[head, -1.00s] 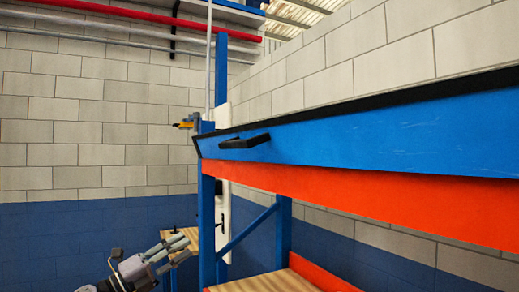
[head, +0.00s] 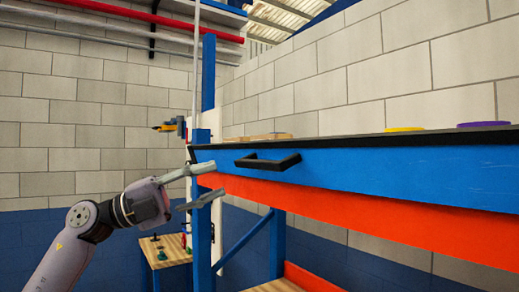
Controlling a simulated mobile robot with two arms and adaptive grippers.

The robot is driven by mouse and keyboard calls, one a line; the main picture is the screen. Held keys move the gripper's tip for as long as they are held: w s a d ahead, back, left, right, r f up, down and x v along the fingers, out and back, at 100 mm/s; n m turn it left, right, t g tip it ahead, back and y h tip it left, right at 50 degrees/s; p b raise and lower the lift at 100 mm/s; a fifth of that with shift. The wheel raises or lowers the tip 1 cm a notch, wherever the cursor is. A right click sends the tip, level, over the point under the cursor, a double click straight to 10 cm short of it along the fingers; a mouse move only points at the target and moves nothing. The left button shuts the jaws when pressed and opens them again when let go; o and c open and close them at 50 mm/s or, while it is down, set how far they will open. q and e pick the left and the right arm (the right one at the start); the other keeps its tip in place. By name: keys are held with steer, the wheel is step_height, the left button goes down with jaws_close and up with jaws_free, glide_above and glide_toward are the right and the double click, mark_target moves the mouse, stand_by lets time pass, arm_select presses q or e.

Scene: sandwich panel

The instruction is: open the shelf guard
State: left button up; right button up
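The shelf guard (head: 400,165) is a long blue panel with a black top edge along the front of the shelf. It stands upright above an orange beam (head: 330,208). A black bar handle (head: 268,162) sticks out from the guard near its left end. My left gripper (head: 217,181) is in front of the guard's left end, to the left of the handle and slightly lower. Its two fingers are spread, with nothing between them, and it appears apart from the handle. My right gripper is not in view.
A blue upright post (head: 208,75) stands at the shelf's left end. Wooden pieces (head: 258,137), a yellow disc (head: 403,129) and a purple disc (head: 483,124) show above the guard's edge. A small wooden table (head: 165,246) stands behind, lower left.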

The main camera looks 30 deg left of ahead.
mark_target(253, 166)
arm_select(q)
steer(key=p+x, duration=0.6)
steer(key=x, duration=0.3)
steer(key=shift+w+d+r, duration=0.15)
steer(key=shift+d+r, duration=0.05)
steer(key=shift+r, duration=0.1)
steer(key=shift+w+d, duration=0.25)
steer(key=shift+f, duration=0.1)
jaws_close()
